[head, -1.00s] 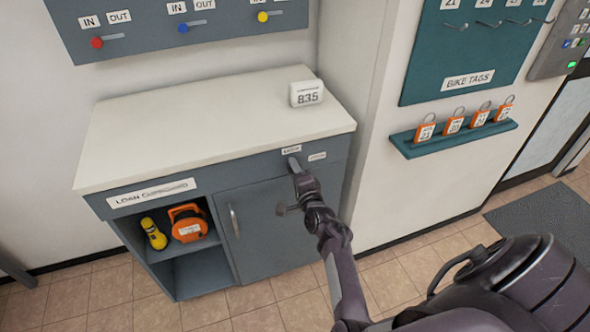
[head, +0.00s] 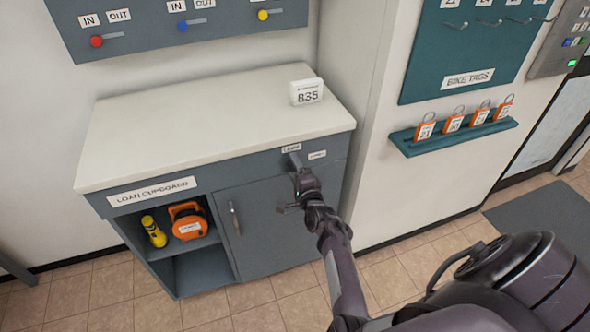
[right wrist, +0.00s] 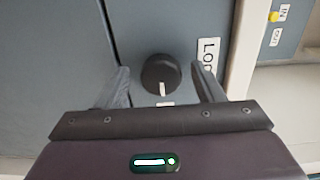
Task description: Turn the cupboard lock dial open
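The loan cupboard (head: 265,225) is a grey-blue unit with a pale top. Its lock dial (right wrist: 160,73) shows in the right wrist view as a black round knob with a white pointer mark toward the bottom of that picture. My right gripper (right wrist: 160,68) is open, with one finger on each side of the dial and a visible gap on both sides. In the head view my right gripper (head: 296,166) is at the cupboard's upper front edge and hides the dial. Two small white labels (head: 317,155) sit by it. My left gripper is not in view.
The cupboard door has a vertical handle (head: 235,218). An open shelf holds a yellow torch (head: 153,232) and an orange case (head: 188,222). A white numbered block (head: 307,92) stands on top. A teal tag shelf (head: 455,138) is on the wall to the right.

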